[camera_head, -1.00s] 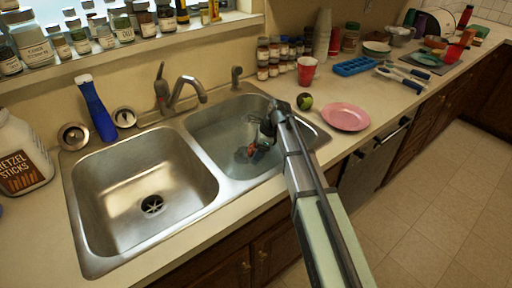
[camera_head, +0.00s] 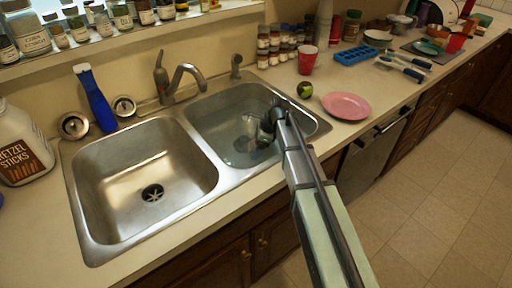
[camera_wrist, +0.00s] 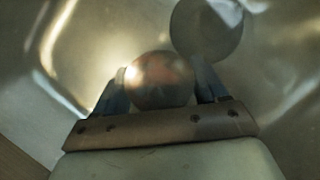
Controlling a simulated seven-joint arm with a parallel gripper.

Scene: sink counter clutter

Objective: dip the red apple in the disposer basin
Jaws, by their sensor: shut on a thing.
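My gripper (camera_head: 254,144) reaches down into the right basin (camera_head: 205,118), which appears to hold water. In the wrist view my gripper (camera_wrist: 160,90) is shut on the apple (camera_wrist: 160,78), a rounded, hazy, reddish-grey shape between the two blue-grey fingers. The apple cannot be made out in the head view. A pale round disc (camera_wrist: 207,27), perhaps the drain or its cover, lies just beyond the apple in the wrist view. The left basin (camera_head: 120,165) looks empty and has a dark, star-shaped drain opening (camera_head: 152,193).
The faucet (camera_head: 180,82) stands behind the divider between the basins. A green fruit (camera_head: 305,90), a pink plate (camera_head: 346,106) and a red cup (camera_head: 308,60) are right of the sink. A blue-handled tool (camera_head: 95,98) and a pretzel jar (camera_head: 22,145) stand left.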

